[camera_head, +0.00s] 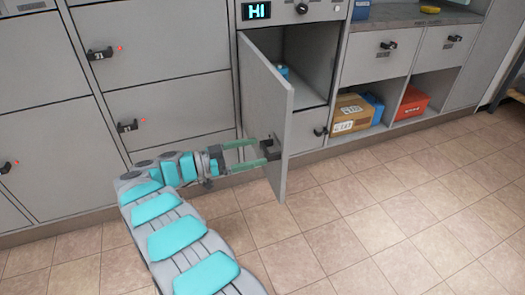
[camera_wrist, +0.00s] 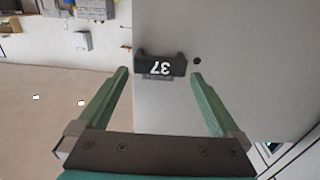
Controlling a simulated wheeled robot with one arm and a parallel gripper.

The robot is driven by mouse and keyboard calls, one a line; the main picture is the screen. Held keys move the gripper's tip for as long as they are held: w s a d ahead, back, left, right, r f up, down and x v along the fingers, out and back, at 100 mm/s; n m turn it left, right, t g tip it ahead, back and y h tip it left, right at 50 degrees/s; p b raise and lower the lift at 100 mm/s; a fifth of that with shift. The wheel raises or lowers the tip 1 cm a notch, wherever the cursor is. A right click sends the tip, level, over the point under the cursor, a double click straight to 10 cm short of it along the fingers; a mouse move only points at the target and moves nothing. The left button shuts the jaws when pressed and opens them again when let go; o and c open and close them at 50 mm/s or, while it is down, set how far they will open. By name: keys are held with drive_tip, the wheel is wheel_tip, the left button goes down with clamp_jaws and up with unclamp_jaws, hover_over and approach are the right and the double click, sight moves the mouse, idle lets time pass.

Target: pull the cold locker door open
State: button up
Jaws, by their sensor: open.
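The grey locker door (camera_head: 265,105) stands swung well out from its compartment (camera_head: 308,60), which shows open with a small blue item (camera_head: 284,72) inside. In the wrist view the door face (camera_wrist: 225,40) carries a black handle (camera_wrist: 160,65) with the number 37, seen upside down. My gripper (camera_head: 268,152) is at the door's lower part. In the wrist view its two green fingers (camera_wrist: 160,75) are apart, one to each side of the handle, and I see no contact with it. Whether this door is the cold locker is not readable.
A display reading HI (camera_head: 256,11) is above the open compartment. Closed lockers (camera_head: 150,60) fill the wall to the left. A cardboard box (camera_head: 352,116) and a red bin (camera_head: 412,102) sit on low shelves to the right. The tiled floor (camera_head: 385,215) in front is clear.

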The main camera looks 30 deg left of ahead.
drive_tip(key=shift+v, duration=1.95)
